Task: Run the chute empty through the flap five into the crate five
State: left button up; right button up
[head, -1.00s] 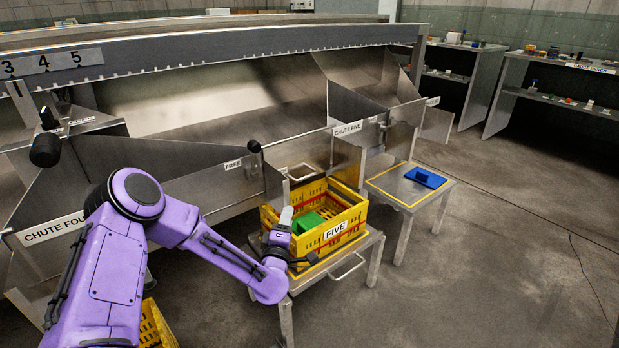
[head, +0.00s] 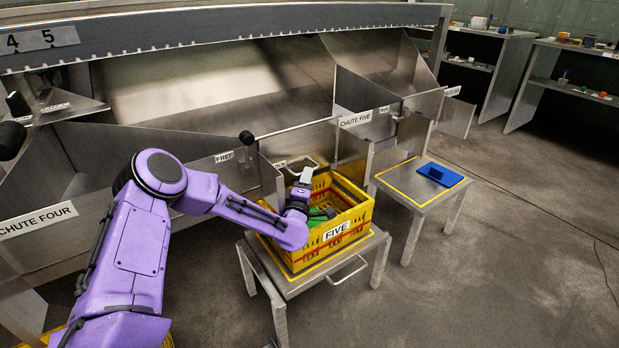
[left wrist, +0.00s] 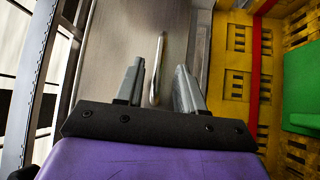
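Crate five (head: 345,242), a yellow crate with a FIVE label, stands on a small metal table below chute five. A green block (head: 317,216) lies in it, partly hidden by my arm. It also shows in the left wrist view (left wrist: 303,85). Flap five (head: 319,155) is a metal panel behind the crate with a bar handle (left wrist: 157,68). My left gripper (head: 306,175) is over the crate's back left side, facing the flap. Its fingers are apart, and in the wrist view the handle appears between them. Contact cannot be told. My right gripper is out of view.
A metal side table (head: 405,187) with a yellow border carries a blue tray (head: 446,175) right of the crate. The chute four wall (head: 40,222) is at the left. A black-knobbed lever (head: 246,138) stands near my forearm.

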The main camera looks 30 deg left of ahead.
aim_at(305, 156)
pick_arm(q)
jog(key=shift+x, duration=1.4)
grip_shut()
